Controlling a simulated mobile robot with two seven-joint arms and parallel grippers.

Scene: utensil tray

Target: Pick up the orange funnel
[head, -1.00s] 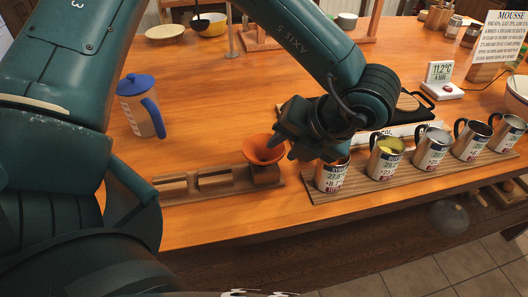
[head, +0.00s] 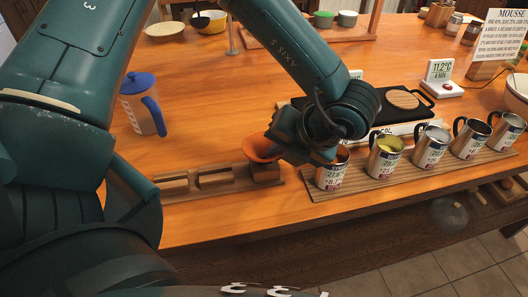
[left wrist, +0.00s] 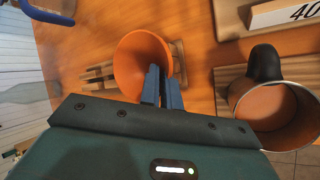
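The orange funnel (head: 260,148) sits upright in the right end of a wooden holder near the table's front edge. In the left wrist view, I look down into the funnel (left wrist: 135,62). My left gripper (head: 282,152) is at the funnel's right side and hides part of it. Its two blue fingers (left wrist: 162,82) are close together at the funnel's right wall, one inside the rim and one outside. They look shut on the thin wall. My right gripper is not in view.
The wooden holder (head: 215,180) runs left from the funnel. Several metal mugs stand on a wooden board (head: 385,180) just to the right; the nearest mug (head: 331,172) is close to my gripper. A blue-lidded jug (head: 142,105) stands at the left, with clear table between.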

